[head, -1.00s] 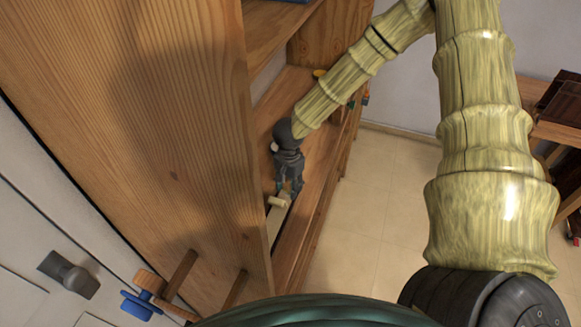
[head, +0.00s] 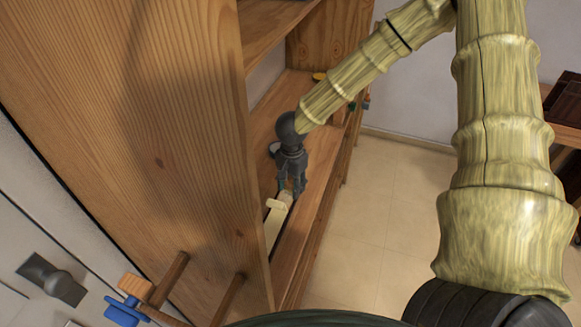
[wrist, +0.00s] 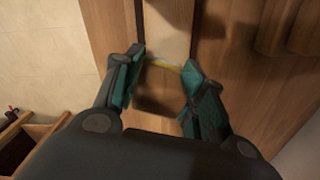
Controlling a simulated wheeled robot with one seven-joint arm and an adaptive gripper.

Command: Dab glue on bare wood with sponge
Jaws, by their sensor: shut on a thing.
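My gripper (head: 291,185) is down inside the wooden shelf unit, its fingers closed on a small block, which I take to be the sponge. In the wrist view the block (wrist: 160,92) sits between the two teal fingers (wrist: 162,64); it looks brown and shadowed, with a yellowish far edge. A long pale strip of bare wood (head: 273,228), seemingly a piano key, lies along the shelf with a small pale crosspiece (head: 278,205) near my fingertips. The strip also shows beyond the fingers in the wrist view (wrist: 168,28). I cannot tell whether block and strip touch. No glue is distinguishable.
A tall wooden side panel (head: 160,150) stands left of my gripper. Wooden pegs (head: 170,280) and a blue-and-orange clamp-like item (head: 128,300) are at lower left. Small colored items (head: 352,106) sit farther along the shelf. Open tiled floor (head: 375,215) lies right.

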